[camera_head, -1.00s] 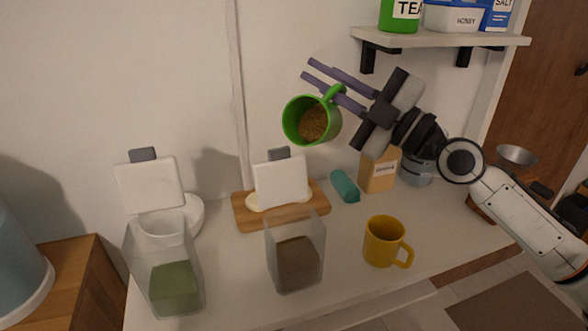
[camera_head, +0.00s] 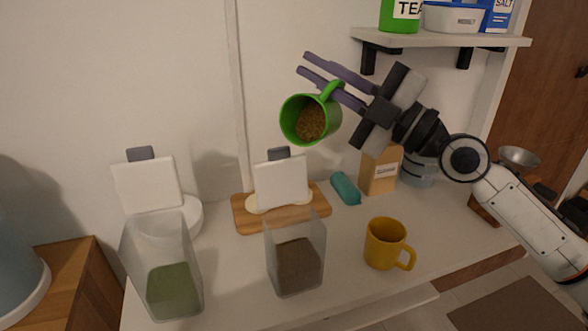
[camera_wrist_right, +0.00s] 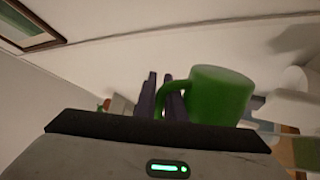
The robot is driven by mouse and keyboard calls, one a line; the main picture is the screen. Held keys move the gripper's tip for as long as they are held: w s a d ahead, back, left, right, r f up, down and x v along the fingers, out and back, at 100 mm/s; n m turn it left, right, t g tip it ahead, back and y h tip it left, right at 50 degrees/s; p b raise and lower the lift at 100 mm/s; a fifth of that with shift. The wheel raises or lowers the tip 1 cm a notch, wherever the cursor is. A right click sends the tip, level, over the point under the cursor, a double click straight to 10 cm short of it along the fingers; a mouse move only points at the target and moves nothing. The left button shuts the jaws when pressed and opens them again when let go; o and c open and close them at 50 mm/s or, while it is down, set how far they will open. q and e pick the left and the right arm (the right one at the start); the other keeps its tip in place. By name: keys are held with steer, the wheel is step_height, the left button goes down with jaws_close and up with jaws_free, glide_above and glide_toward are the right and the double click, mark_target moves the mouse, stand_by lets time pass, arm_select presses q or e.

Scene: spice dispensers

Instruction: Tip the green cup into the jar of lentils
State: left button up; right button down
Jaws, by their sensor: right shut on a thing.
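The green cup (camera_head: 291,121) is held up in the air by my right gripper (camera_head: 325,84), which is shut on its handle. The cup is tilted so its mouth faces the camera, and brown grains (camera_head: 310,122) show inside. In the right wrist view the cup (camera_wrist_right: 219,95) sits beside the purple fingers (camera_wrist_right: 160,97). Below stand two clear open containers: one with brown contents (camera_head: 297,266), under and slightly left of the cup, and one with green contents (camera_head: 171,290) farther left. I cannot tell from labels which holds lentils. My left gripper is out of view.
A yellow mug (camera_head: 384,243) stands right of the brown-filled container. A wooden board (camera_head: 243,214), a teal object (camera_head: 345,189) and a brown packet (camera_head: 379,174) lie behind. The shelf (camera_head: 440,39) is above right. A white bowl (camera_head: 194,213) stands at left.

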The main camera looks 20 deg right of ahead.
arm_select(q)
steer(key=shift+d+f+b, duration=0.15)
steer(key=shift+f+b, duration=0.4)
steer(key=shift+b, duration=0.1)
arm_select(e)
steer(key=shift+s+a+r+n+y, duration=0.4)
steer(key=shift+s+a+n, duration=0.15)
steer(key=shift+n, duration=0.25)
steer(key=shift+s+b, duration=0.15)
steer(key=shift+b, duration=0.3)
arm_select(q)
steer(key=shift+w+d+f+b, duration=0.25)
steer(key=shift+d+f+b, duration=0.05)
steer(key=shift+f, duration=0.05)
arm_select(e)
steer(key=shift+a+r+n+g, duration=0.1)
steer(key=shift+a+n+g, duration=0.05)
steer(key=shift+n+g, duration=0.2)
steer(key=shift+s, duration=0.1)
steer(key=shift+s+a+n+b, duration=0.15)
steer(key=shift+n+b, duration=0.2)
steer(key=shift+b, duration=0.35)
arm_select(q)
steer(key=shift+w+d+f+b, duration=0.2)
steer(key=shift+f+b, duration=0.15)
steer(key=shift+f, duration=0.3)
arm_select(e)
steer(key=shift+a+r, duration=0.1)
steer(key=shift+r, duration=0.05)
